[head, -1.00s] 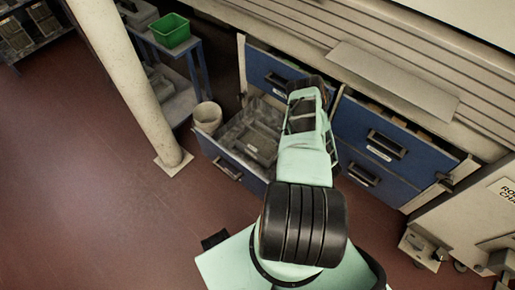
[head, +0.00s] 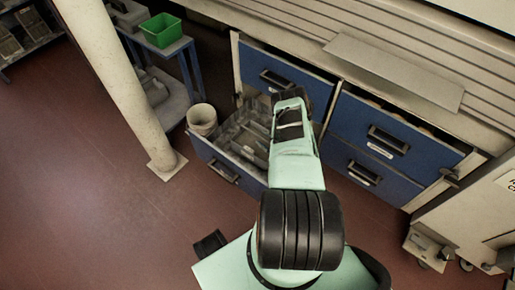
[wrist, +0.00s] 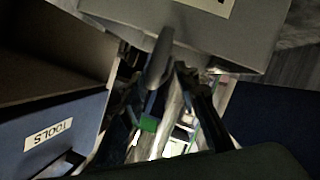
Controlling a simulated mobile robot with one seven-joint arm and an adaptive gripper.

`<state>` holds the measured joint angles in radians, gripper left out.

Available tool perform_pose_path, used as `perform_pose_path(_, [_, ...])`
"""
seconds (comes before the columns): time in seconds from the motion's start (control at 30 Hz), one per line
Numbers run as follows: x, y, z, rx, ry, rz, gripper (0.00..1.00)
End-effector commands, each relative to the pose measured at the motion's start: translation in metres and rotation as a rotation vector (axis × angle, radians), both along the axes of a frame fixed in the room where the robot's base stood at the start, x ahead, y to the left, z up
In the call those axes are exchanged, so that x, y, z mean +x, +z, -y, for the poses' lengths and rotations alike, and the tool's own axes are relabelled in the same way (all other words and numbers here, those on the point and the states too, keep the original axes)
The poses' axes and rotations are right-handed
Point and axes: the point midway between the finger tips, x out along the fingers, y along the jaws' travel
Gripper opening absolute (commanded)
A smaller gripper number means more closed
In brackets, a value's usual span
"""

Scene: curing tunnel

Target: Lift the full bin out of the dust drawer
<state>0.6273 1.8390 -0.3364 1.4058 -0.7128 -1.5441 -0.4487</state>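The lower left blue drawer (head: 226,166) stands pulled out under the cabinet in the head view. Grey contents (head: 246,132) show inside it, partly covered by my arm; I cannot make out the bin's outline there. In the wrist view a grey box with a pale label (wrist: 238,38), apparently the bin, fills the top and is cut off by the frame. A rounded grey bar, perhaps its handle (wrist: 161,58), sticks out from it between the dark fingers of my gripper (wrist: 155,68). The view is too dark to tell whether they grip it. The head view hides the fingertips.
A closed upper drawer (head: 275,70) sits directly above the open one. A drawer labelled TOOLS (wrist: 60,135) is close by in the wrist view. A pale bucket (head: 202,119) stands beside the open drawer. A column (head: 120,85) and a green tub (head: 161,30) are left.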

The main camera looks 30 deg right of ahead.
Motion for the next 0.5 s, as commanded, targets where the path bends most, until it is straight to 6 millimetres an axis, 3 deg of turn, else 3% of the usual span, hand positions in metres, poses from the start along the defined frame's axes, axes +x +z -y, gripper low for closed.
perform_pose_path(0.1, [0.0155,-0.0067,-0.0018,0.0,0.001,0.002,0.29])
perform_pose_path(0.33, [0.0174,-0.0057,-0.0018,0.001,0.0,0.0,0.29])
perform_pose_path(0.5, [0.0172,-0.0058,-0.0018,0.001,0.0,0.0,0.11])
